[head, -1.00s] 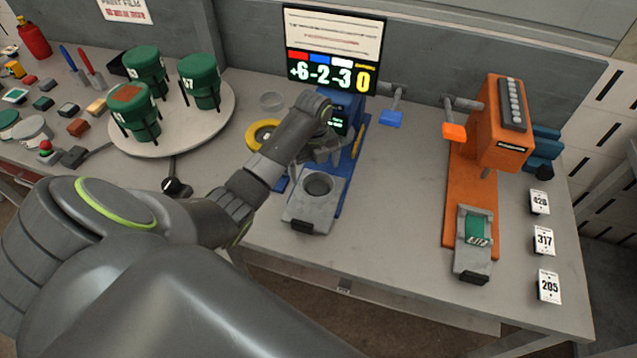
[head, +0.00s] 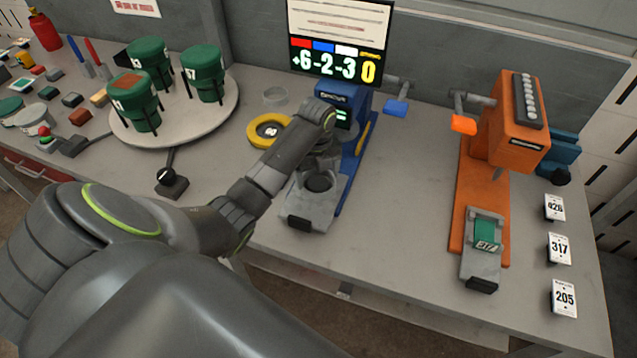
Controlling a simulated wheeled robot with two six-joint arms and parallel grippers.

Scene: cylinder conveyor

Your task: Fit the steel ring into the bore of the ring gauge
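A thick yellow ring (head: 255,140), which looks like the ring gauge, lies flat on the table left of the blue machine. Its middle looks dark with pale marks; I cannot tell what fills it. A pale, shallow ring-like thing (head: 275,95) lies behind it; I cannot tell whether this is the steel ring. My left gripper (head: 322,160) points down at the blue machine, just behind and above the round recess (head: 318,182) of its grey block. My wrist covers most of the gripper, so its fingers and anything between them cannot be made out. My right gripper is out of view.
The blue machine (head: 345,100) stands behind my wrist, under a display (head: 340,40). A round platform (head: 215,122) with green containers is at left. An orange press (head: 515,130) and number cards (head: 560,248) are at right. The table between the machines is clear.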

